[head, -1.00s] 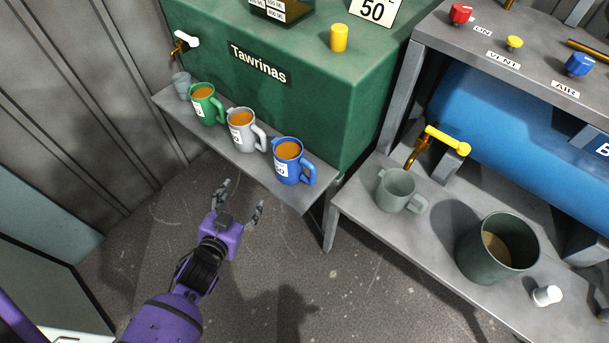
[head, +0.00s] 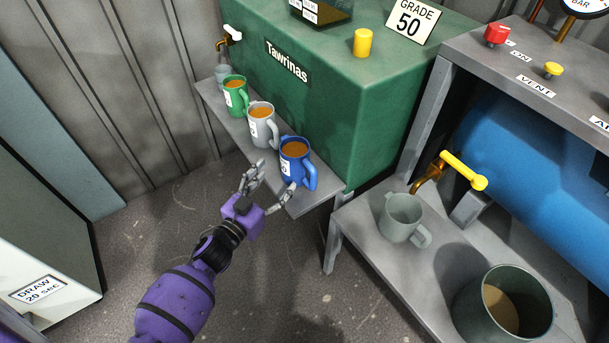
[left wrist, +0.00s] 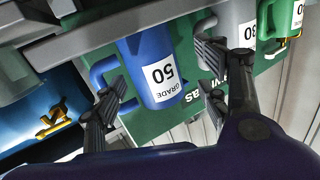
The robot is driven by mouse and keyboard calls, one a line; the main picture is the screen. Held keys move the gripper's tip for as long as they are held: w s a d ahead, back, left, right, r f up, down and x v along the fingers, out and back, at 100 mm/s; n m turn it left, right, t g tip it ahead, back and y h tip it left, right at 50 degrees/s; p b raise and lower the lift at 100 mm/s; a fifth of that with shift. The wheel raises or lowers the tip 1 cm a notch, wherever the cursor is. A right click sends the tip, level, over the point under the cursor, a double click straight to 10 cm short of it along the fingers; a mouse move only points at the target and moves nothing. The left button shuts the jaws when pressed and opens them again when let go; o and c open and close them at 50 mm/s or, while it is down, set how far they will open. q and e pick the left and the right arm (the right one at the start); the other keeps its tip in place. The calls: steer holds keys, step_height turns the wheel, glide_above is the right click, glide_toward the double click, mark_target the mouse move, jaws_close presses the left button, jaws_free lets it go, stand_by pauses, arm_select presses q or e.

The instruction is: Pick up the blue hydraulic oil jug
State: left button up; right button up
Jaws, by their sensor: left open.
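The blue jug (head: 296,160) stands upright on the narrow shelf below the green tank, filled with amber-brown liquid, its handle to the right. In the left wrist view the blue jug (left wrist: 150,55) appears upside down, with a white label reading GRADE 50. My left gripper (head: 270,183) is open just in front of the blue jug, its fingers pointing at it. In the left wrist view the jug shows between and beyond the open fingers (left wrist: 160,85). I cannot tell whether a finger touches it. My right gripper is not in view.
A grey jug (head: 263,125) and a green jug (head: 236,97) stand left of the blue one on the shelf (head: 245,150). The green tank (head: 330,110) rises behind. An empty grey jug (head: 402,217) and a large pot (head: 490,310) stand on the right bench.

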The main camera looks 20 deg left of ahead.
mark_target(287, 172)
arm_select(q)
steer(key=shift+s+d+r+h, duration=0.15)
steer(key=shift+d, duration=0.25)
steer(key=shift+s+d+r+h, duration=0.1)
steer(key=shift+d+r+h, duration=0.05)
steer(key=shift+d, duration=0.2)
steer(key=shift+w+n, duration=0.3)
steer(key=shift+w, duration=0.1)
steer(key=x, duration=0.2)
steer(key=b+x, duration=0.1)
steer(key=x, duration=0.3)
steer(key=shift+w+f+b, duration=0.2)
steer(key=shift+f+b, duration=0.15)
steer(key=shift+w+r, duration=0.1)
steer(key=shift+w, duration=0.2)
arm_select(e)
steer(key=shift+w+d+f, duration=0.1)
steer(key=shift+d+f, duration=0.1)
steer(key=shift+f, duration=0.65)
arm_select(q)
steer(key=shift+c, duration=0.3)
steer(key=c, duration=1.4)
steer(key=shift+r, duration=0.1)
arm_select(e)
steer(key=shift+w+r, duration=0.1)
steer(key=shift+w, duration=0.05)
